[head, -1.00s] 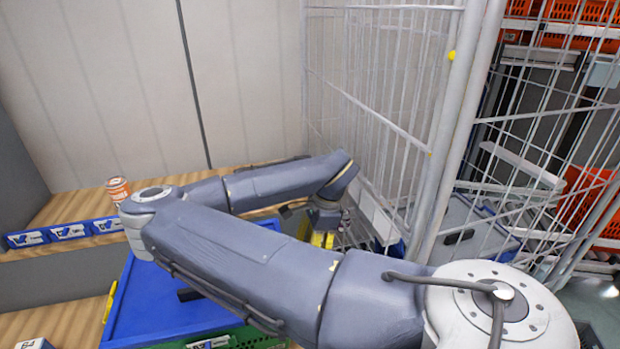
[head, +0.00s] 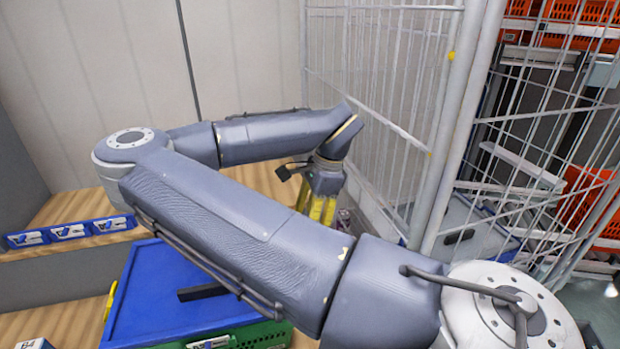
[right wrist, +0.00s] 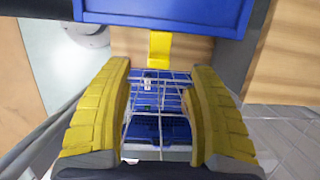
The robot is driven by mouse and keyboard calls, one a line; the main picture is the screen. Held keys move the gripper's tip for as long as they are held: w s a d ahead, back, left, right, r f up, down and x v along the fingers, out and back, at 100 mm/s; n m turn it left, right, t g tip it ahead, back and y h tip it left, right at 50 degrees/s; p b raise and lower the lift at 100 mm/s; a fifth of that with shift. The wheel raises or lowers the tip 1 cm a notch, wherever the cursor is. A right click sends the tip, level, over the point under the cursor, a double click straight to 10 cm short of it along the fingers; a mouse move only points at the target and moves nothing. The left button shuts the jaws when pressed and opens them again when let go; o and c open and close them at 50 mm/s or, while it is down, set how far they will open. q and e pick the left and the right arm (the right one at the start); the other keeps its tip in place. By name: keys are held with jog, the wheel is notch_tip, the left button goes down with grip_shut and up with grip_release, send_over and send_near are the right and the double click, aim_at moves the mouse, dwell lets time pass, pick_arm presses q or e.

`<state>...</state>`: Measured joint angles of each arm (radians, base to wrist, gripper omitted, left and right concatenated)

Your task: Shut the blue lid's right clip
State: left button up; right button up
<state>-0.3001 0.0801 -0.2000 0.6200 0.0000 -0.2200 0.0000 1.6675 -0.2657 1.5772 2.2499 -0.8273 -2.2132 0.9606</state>
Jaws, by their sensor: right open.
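The blue lid (head: 150,290) lies on a green crate (head: 262,335) at the lower left of the head view. A yellow clip (head: 109,302) shows at its left edge. My right arm hides the lid's right side there. In the right wrist view the lid's edge (right wrist: 165,18) runs across the top, and a yellow clip (right wrist: 160,47) sticks out from it. My right gripper (head: 317,208) is right of the lid, its yellow fingers pointing down. It is open and empty; in the right wrist view its fingers (right wrist: 153,80) stand apart, with the clip beyond their tips. My left gripper is out of sight.
A tall wire cage (head: 385,110) stands close to the right of my gripper. A wooden shelf (head: 85,208) with small blue-and-white boxes (head: 68,232) is at the back left. A dark bar (head: 202,292) lies over the lid. Orange totes (head: 580,12) are at the far right.

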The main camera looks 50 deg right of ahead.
jog(key=shift+r, duration=0.1)
jog(key=shift+w+r, duration=0.1)
jog(key=shift+r, duration=0.05)
notch_tip(320, 180, up, 6)
jog(key=g+h, duration=0.1)
jog(key=h, duration=0.1)
jog(key=shift+g, duration=0.3)
jog(key=f, duration=1.6)
jog(key=shift+s+f, duration=0.2)
jog(key=shift+f, duration=0.2)
jog(key=c, duration=1.2)
jog(key=shift+d, duration=0.1)
